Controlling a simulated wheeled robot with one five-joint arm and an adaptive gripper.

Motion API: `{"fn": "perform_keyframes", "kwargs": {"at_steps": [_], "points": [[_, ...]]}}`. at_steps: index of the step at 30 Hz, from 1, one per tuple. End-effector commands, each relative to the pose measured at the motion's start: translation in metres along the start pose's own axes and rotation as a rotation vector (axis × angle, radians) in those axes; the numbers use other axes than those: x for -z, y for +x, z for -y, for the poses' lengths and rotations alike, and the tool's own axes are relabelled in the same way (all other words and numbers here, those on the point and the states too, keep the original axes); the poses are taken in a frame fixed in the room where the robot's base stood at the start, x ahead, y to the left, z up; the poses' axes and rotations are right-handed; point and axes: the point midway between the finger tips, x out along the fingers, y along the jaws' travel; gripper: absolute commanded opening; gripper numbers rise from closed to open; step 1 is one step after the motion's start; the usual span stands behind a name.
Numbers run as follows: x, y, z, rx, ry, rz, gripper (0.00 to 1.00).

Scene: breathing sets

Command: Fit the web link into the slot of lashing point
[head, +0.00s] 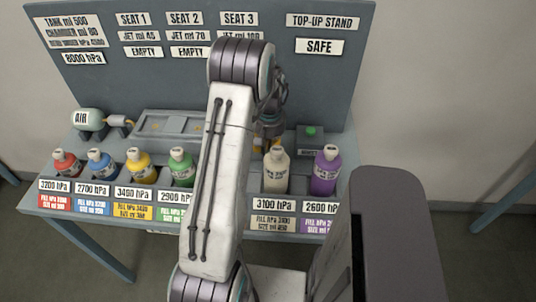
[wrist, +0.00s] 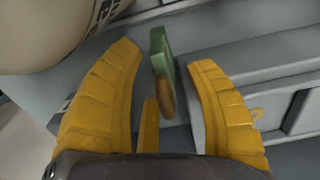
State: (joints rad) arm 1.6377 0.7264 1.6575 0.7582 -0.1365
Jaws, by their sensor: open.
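My gripper (wrist: 166,56) is open, with its two yellow fingers apart in the wrist view. A small flat piece (wrist: 161,55), green above and brown at its lower end, shows between the fingers; I cannot tell whether it touches either one. I cannot make out anything that is clearly a web link or a lashing point with a slot. In the head view my arm hides most of my gripper, which is over the table behind the cream bottle (head: 276,172).
A row of bottles stands along the table front, including red (head: 66,163), blue (head: 101,164), yellow (head: 140,165), green (head: 181,167) and purple (head: 325,172). Behind are a grey tray-like block (head: 150,124), an AIR tank (head: 88,120), a green-buttoned box (head: 310,141) and an upright sign panel (head: 320,85).

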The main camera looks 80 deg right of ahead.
Motion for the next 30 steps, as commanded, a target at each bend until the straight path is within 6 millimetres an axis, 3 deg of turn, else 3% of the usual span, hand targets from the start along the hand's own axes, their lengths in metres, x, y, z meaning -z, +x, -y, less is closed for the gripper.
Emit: {"fn": "perform_keyframes", "kwargs": {"at_steps": [6, 23, 30], "points": [[0.0001, 0.0002, 0.0001, 0.000, 0.000, 0.000, 0.51], [0.0001, -0.0002, 0.0001, 0.000, 0.000, -0.001, 0.01], [0.0005, -0.0007, 0.0000, 0.000, 0.000, -0.002, 0.00]]}}
